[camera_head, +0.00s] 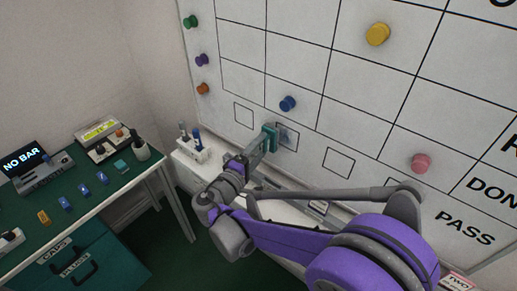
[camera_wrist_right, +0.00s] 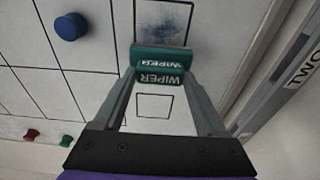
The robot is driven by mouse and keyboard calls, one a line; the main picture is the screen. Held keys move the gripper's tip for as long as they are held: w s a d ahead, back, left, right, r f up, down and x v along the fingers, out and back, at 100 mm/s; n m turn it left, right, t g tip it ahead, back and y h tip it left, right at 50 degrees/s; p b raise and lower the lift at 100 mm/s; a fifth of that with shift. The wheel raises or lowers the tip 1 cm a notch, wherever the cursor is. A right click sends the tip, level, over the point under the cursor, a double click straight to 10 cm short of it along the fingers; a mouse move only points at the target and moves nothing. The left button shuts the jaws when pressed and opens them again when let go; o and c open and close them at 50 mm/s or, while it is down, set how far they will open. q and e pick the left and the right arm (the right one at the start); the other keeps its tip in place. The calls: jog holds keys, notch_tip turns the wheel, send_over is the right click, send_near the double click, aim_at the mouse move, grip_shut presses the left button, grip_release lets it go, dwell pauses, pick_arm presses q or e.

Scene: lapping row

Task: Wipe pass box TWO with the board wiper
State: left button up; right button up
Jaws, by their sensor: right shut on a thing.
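My right gripper (camera_head: 262,143) is shut on the teal board wiper (camera_head: 270,137), which also shows in the right wrist view, marked WIPER (camera_wrist_right: 160,64). The wiper is held at the whiteboard (camera_head: 300,60), over one edge of a small outlined box (camera_head: 287,138) with a grey-blue smudge. The smudged box (camera_wrist_right: 162,20) shows beyond the wiper in the wrist view. I cannot tell whether the wiper touches the board. A label reading TWO (camera_wrist_right: 303,68) is on the rail at the right of the wrist view. My left gripper is out of view.
Clean outlined boxes lie on either side, one left (camera_head: 243,112) and one right (camera_head: 338,162). A blue magnet (camera_head: 288,103) is just above; a pink magnet (camera_head: 421,163) is farther right. A marker holder (camera_head: 192,150) and a green-topped table (camera_head: 130,180) stand left.

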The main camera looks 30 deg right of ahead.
jog(key=shift+x, duration=0.95)
dwell(0.3)
jog(key=shift+s+d, duration=0.1)
jog(key=shift+s, duration=0.05)
jog(key=shift+s+d, duration=1.4)
jog(key=shift+s, duration=2.05)
jog(key=shift+w+a, duration=0.45)
jog(key=shift+w, duration=0.7)
jog(key=shift+w+a, duration=0.45)
jog(key=shift+w, duration=0.7)
jog(key=shift+w+a, duration=0.45)
jog(key=shift+w, duration=0.75)
jog(key=shift+r+p, duration=0.3)
jog(key=s+d, duration=0.2)
jog(key=s, duration=0.5)
jog(key=shift+d, duration=0.4)
jog(key=shift+w, duration=0.1)
